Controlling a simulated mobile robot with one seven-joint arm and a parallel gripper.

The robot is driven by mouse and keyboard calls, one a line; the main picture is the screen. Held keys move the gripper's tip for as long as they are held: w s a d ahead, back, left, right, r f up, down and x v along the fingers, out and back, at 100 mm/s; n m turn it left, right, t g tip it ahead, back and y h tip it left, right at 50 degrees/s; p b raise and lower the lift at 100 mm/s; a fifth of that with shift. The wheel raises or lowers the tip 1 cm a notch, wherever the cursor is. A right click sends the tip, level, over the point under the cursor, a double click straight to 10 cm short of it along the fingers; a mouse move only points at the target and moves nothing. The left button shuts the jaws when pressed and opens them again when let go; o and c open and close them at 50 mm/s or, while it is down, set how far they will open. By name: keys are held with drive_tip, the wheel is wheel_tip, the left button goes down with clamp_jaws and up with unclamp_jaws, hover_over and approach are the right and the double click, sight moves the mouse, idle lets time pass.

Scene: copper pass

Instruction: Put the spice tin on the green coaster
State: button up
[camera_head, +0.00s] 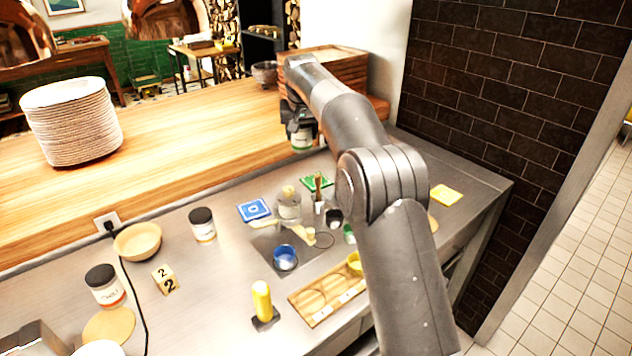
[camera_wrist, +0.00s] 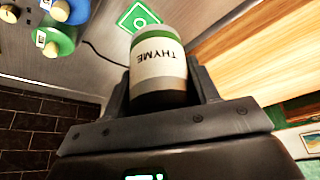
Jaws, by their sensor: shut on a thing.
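The spice tin (camera_wrist: 158,66) is white with a green band and a THYME label, and fills the middle of the wrist view. My gripper (camera_wrist: 163,88) is shut on it, with one finger on each side. In the head view, my gripper (camera_head: 298,118) holds the tin (camera_head: 301,139) near the edge of the wooden ledge, partly hidden by my arm. The green coaster (camera_head: 316,181) lies on the steel counter, in front of and below the tin in that view. It also shows beyond the tin in the wrist view (camera_wrist: 139,17).
A blue coaster (camera_head: 254,209), a glass jar (camera_head: 288,206) and a small upright wooden-handled item (camera_head: 318,190) stand close to the green coaster. Dark-lidded tins (camera_head: 202,226), a wooden bowl (camera_head: 137,240) and a cable lie further left. A yellow coaster (camera_head: 446,195) is at right.

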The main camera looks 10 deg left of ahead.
drive_tip(key=w+d+f, duration=0.1)
drive_tip(key=w+d, duration=0.2)
drive_tip(key=w, duration=0.1)
hover_over(314, 188)
drive_tip(key=shift+m, duration=0.3)
wheel_tip(314, 188, down, 16)
drive_tip(key=shift+w+r, duration=0.1)
drive_tip(key=shift+r, duration=0.15)
drive_tip(key=shift+f, duration=0.1)
drive_tip(key=o, duration=1.1)
